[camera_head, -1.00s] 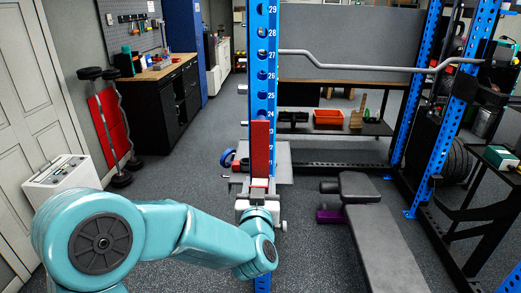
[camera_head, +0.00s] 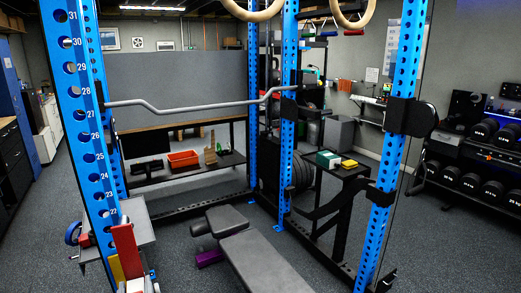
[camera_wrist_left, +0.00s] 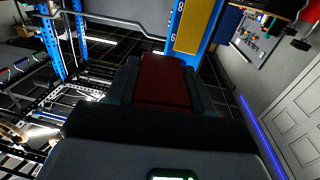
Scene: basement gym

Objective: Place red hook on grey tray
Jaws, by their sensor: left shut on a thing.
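My left gripper (camera_head: 130,283) shows at the bottom left of the head view, close to the blue upright. It is shut on the red hook (camera_head: 127,250), which stands up from it as a red block. In the left wrist view the hook (camera_wrist_left: 165,80) shows as a dark red block between the two dark fingers of the gripper (camera_wrist_left: 165,85). A flat grey surface (camera_head: 140,213) shows behind the upright, partly hidden by it and the hook. I cannot tell whether it is the grey tray. My right gripper is not in view.
A blue numbered rack upright (camera_head: 95,150) stands beside the held hook, with a yellow piece (camera_head: 116,270) at its lower part. A padded bench (camera_head: 255,260) is right of it. A curved bar (camera_head: 200,103) crosses the rack. An orange bin (camera_head: 184,159) sits on a low shelf behind.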

